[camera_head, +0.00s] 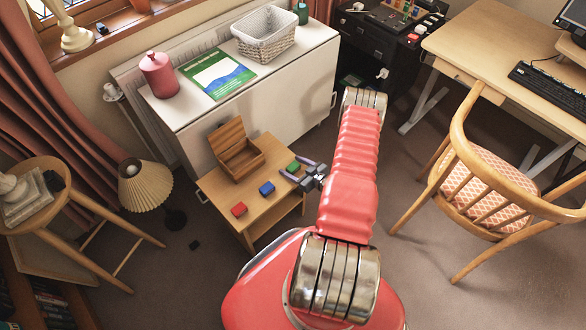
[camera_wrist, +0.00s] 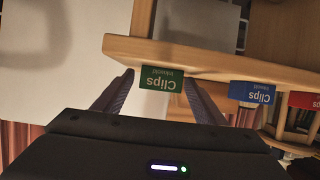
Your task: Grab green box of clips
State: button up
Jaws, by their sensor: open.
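The green box of clips (camera_head: 293,166) sits on the small wooden table (camera_head: 216,191), near its right end. In the wrist view the green box (camera_wrist: 161,78) shows a "Clips" label, upside down, and lies between and just beyond my fingertips. My gripper (camera_head: 301,172) is open, its two fingers reaching toward the green box from the right. In the wrist view my gripper (camera_wrist: 160,82) has one finger on each side of the box, with gaps visible. I cannot tell whether either finger touches it.
A blue clips box (camera_head: 267,188) and a red clips box (camera_head: 239,209) stand in a row with the green one. An open wooden box (camera_head: 235,149) stands behind them. A white cabinet (camera_head: 285,88) rises behind the table. A chair (camera_head: 492,178) stands at right.

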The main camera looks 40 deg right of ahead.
aim_at(293, 166)
jog(key=shift+c, duration=0.6)
jog(key=c, duration=1)
jog(key=shift+r, duration=0.2)
jog(key=shift+r, duration=4.85)
